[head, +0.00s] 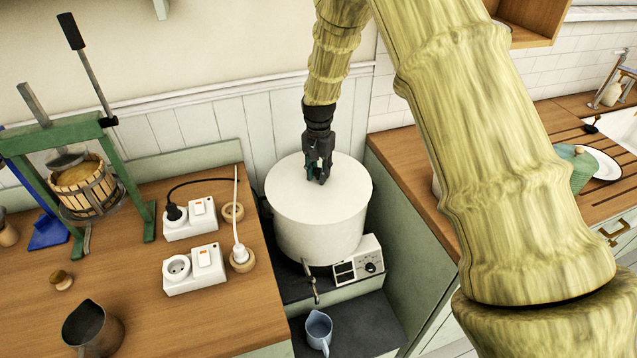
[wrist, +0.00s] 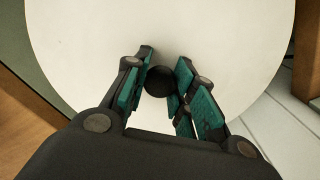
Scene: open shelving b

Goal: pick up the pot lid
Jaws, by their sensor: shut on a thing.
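The pot lid (head: 339,198) is a flat white disc on top of a large white pot (head: 318,240). The lid fills most of the wrist view (wrist: 220,40). A round black knob (wrist: 160,81) stands at its middle. My gripper (head: 320,178) points down at the lid's centre. In the wrist view my gripper (wrist: 163,82) has its teal-padded fingers on both sides of the knob, shut on it. In the head view the fingers hide the knob. I see no clear gap between lid and pot.
A control box (head: 357,262) and a tap (head: 311,280) are at the pot's front. A blue jug (head: 319,330) stands below. Wooden counters flank the pot; the left one holds socket blocks (head: 193,268), a green press (head: 60,135) and a dark jug (head: 90,328).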

